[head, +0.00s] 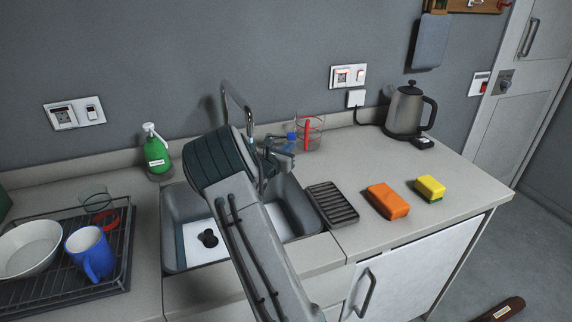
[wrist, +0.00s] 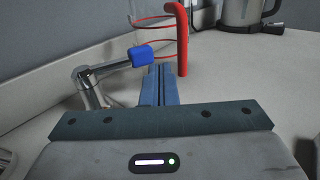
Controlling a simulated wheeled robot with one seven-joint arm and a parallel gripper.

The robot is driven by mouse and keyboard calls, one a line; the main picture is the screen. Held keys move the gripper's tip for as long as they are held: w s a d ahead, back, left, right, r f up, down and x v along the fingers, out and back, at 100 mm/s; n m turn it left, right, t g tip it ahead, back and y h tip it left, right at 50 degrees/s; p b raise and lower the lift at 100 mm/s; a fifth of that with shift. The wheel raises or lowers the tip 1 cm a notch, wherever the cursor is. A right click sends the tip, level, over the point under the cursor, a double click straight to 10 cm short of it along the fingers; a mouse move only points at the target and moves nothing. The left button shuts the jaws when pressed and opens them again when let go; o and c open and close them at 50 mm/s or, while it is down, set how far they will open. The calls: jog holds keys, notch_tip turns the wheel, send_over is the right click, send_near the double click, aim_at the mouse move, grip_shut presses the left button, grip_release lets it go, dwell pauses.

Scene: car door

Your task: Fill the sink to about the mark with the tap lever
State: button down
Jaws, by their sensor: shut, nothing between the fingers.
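The sink (head: 178,222) is set in the counter, with a pale floor and a dark round drain or plug (head: 207,238). My arm hides much of the basin, and I cannot make out a water level or the mark. The tap (head: 228,92) stands at the sink's back edge. Its chrome lever (wrist: 108,68) points right in the wrist view and ends in a blue tip (wrist: 141,55), also visible in the head view (head: 291,136). My gripper (wrist: 160,72) is shut and empty, its fingertips close beside the blue tip; I cannot tell whether they touch.
A clear container with red bands (wrist: 152,22) stands just behind the lever. A green soap bottle (head: 156,152) is left of the tap. A ridged drainer (head: 332,204), an orange block (head: 388,201), a yellow sponge (head: 430,187) and a kettle (head: 406,110) are to the right.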

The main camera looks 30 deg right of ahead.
jog(key=s+a+b, duration=0.1)
jog(key=s+a, duration=0.5)
jog(key=s, duration=0.2)
jog(key=shift+s, duration=0.35)
dwell(6.6)
